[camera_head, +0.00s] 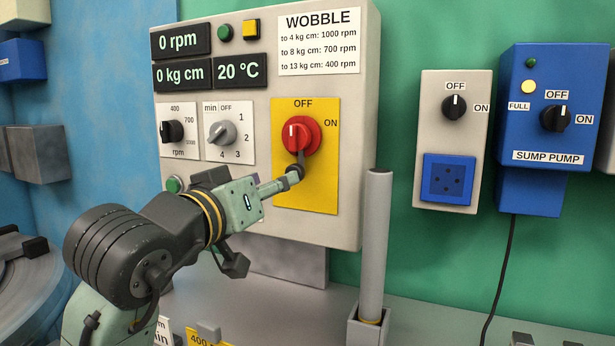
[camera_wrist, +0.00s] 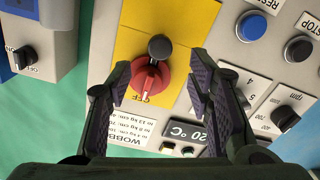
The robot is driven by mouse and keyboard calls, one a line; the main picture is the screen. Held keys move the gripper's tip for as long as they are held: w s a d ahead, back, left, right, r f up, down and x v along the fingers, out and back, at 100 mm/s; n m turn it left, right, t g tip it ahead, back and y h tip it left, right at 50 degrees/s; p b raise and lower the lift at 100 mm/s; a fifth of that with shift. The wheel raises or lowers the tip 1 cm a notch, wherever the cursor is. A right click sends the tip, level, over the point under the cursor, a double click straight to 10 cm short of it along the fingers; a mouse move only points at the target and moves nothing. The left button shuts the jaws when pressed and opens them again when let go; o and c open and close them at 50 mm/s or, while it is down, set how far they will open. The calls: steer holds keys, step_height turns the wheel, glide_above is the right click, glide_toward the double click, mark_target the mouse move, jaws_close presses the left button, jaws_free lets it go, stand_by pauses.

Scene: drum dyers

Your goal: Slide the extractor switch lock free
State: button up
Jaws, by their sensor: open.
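The extractor switch is a red rotary knob (camera_head: 300,136) on a yellow plate (camera_head: 320,185), its white mark toward OFF. It also shows in the wrist view as a red knob (camera_wrist: 150,84). A dark grey lock (camera_head: 295,172) hangs at the knob's lower side; in the wrist view its round dark end (camera_wrist: 160,47) shows just above the knob. My gripper (camera_wrist: 158,86) is open in the wrist view, its fingers on either side of the knob with nothing held. Whether either finger touches the knob or lock I cannot tell. In the head view my arm comes from the lower left and partly covers the lock.
A speed knob (camera_head: 172,131) and a timer knob (camera_head: 222,133) sit left of the yellow plate. A grey upright post (camera_head: 376,245) stands to the right. A socket box (camera_head: 449,140) and a blue sump pump box (camera_head: 553,130) hang farther right.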

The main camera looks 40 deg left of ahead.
mark_target(298, 165)
steer(key=p+x, duration=0.1)
steer(key=x, duration=0.8)
steer(key=shift+w+a+p, duration=0.1)
steer(key=shift+w+p, duration=0.05)
steer(key=shift+p, duration=0.25)
jaws_close()
